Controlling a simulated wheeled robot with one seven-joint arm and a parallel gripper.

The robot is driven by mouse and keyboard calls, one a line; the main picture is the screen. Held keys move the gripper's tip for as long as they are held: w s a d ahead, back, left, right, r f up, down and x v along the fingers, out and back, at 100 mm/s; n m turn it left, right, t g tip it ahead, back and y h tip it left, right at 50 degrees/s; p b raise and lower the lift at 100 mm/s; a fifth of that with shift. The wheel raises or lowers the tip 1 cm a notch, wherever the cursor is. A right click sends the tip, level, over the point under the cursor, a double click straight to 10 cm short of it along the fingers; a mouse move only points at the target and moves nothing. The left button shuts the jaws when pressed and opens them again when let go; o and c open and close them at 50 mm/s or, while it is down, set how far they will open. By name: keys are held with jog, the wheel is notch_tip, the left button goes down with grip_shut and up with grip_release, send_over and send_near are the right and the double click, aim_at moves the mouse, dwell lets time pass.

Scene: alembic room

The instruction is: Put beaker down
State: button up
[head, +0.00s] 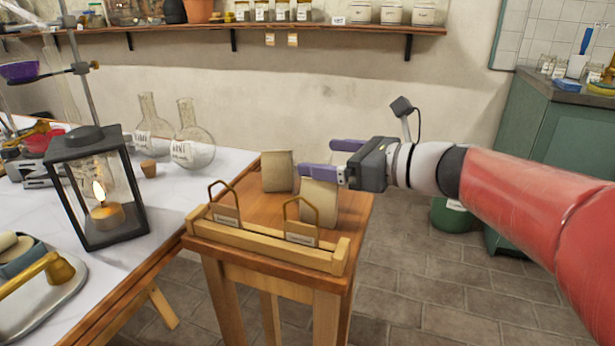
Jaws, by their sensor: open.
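My gripper (316,159) reaches in from the right in the head view. Its purple fingers are spread, with no object visible between them. It is over the small wooden stand (343,212), at the height of a tan paper bag (319,205). The lower finger overlaps this bag's top in the picture; I cannot tell whether they touch. I can make out no clear beaker. Two round-bottomed, long-necked glass flasks stand on the white table: a labelled left one (152,132) and a right one (194,148) beside it.
Another paper bag (277,172) stands on the stand, behind a wooden rail with two labelled brass hoops. A black lantern (98,190) with a lit candle stands on the white table (190,202). A green cabinet (535,135) is at right.

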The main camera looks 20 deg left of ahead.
aim_at(297, 151)
jog(key=x, duration=0.5)
jog(key=shift+a+r, duration=0.1)
jog(key=shift+a, duration=0.15)
jog(key=c, duration=1.2)
jog(key=shift+r, duration=0.15)
